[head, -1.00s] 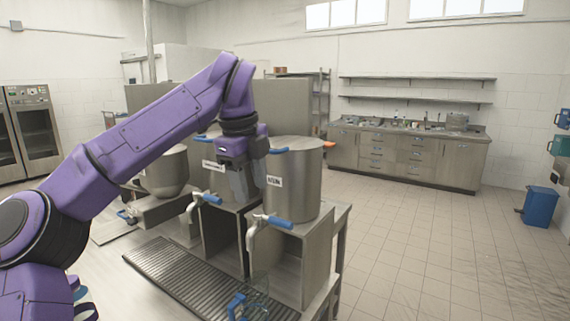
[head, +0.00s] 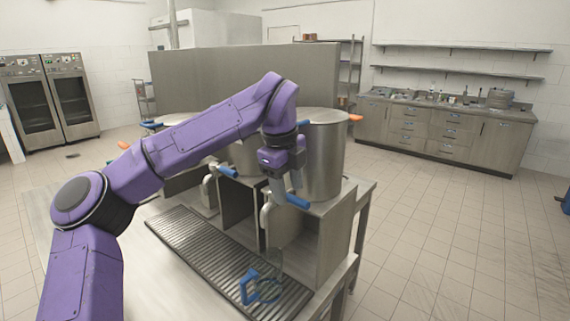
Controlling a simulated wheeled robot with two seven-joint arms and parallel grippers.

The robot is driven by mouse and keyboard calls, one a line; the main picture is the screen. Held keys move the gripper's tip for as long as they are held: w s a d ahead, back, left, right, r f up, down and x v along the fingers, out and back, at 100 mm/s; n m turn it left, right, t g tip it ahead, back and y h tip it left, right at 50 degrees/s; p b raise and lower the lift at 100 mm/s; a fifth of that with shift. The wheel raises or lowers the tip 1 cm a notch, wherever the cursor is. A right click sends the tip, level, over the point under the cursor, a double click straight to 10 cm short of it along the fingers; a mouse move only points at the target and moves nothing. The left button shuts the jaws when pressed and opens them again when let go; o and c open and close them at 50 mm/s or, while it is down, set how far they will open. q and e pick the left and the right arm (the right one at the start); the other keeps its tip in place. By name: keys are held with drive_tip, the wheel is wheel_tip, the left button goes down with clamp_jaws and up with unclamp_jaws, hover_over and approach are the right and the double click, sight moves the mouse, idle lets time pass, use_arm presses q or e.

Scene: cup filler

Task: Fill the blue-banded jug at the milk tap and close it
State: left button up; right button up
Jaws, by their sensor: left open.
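A clear jug with a blue handle and what looks like a blue band (head: 268,290) stands on the drip grate (head: 195,250), below the spout of the right-hand tap (head: 267,215). I cannot tell whether any liquid is in it. The tap has a blue lever (head: 298,202) pointing right and sits on the large steel tank (head: 325,155). The tank's label is hidden behind my gripper. My left gripper (head: 284,190) is open, pointing down just above the blue lever. Whether it touches the lever is unclear. My right gripper is out of view.
A second tap with a blue lever (head: 227,171) is to the left, close to my left arm, which hides part of the tanks. A steel stand (head: 340,235) carries the right tank. The floor to the right is clear. A counter (head: 445,130) stands far back.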

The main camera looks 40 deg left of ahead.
use_arm(q)
drive_tip(key=shift+f, duration=0.55)
clamp_jaws()
